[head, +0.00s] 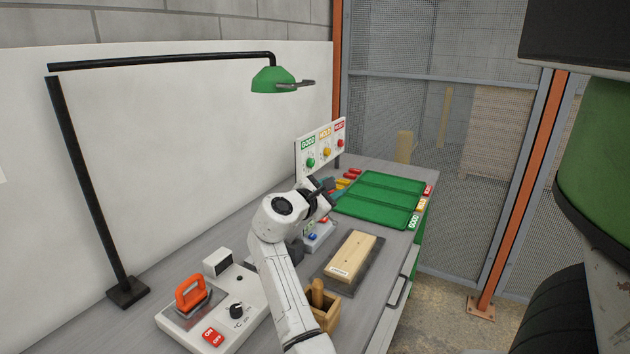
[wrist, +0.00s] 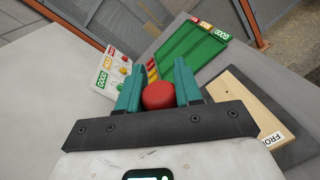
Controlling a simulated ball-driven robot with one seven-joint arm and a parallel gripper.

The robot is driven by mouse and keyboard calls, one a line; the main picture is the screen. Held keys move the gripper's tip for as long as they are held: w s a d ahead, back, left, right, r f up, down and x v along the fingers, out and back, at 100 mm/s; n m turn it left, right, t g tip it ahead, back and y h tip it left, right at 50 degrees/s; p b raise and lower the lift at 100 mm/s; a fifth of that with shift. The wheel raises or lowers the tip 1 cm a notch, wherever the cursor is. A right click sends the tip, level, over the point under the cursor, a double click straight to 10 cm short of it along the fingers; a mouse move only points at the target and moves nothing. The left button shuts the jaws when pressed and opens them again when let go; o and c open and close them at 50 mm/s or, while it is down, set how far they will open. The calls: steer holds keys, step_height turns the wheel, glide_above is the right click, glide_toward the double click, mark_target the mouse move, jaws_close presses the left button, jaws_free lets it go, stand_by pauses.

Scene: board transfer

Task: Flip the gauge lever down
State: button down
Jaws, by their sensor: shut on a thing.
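In the wrist view, my gripper (wrist: 158,80) has its two teal fingers on either side of a round red knob (wrist: 158,96), and it is shut on it. What the knob is joined to is hidden behind my gripper's dark bar.
A pale wooden board (head: 352,256) lies on a dark mat to the right. Green trays (head: 375,183) and a GOOD/HOLD/REJECT panel (head: 299,152) are farther back. An orange-handled tool (head: 190,292) on a white base and a wooden box (head: 330,312) are nearer. A green lamp (head: 273,82) hangs overhead.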

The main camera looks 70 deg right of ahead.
steer(key=s+a+f+m+b, duration=0.1)
steer(key=s+f+m, duration=0.3)
steer(key=s, duration=0.2)
steer(key=shift+a+f+t+b, duration=0.15)
steer(key=shift+f+t+b, duration=0.2)
steer(key=shift+f+t, duration=0.05)
steer(key=c, duration=0.8)
jaws_free()
steer(key=shift+f, duration=0.1)
steer(key=shift+a, duration=0.1)
steer(key=b+v, duration=0.1)
steer(key=v, duration=0.9)
steer(key=shift+w+a+b, duration=0.15)
steer(key=shift+a+b, duration=0.15)
steer(key=shift+b, duration=0.05)
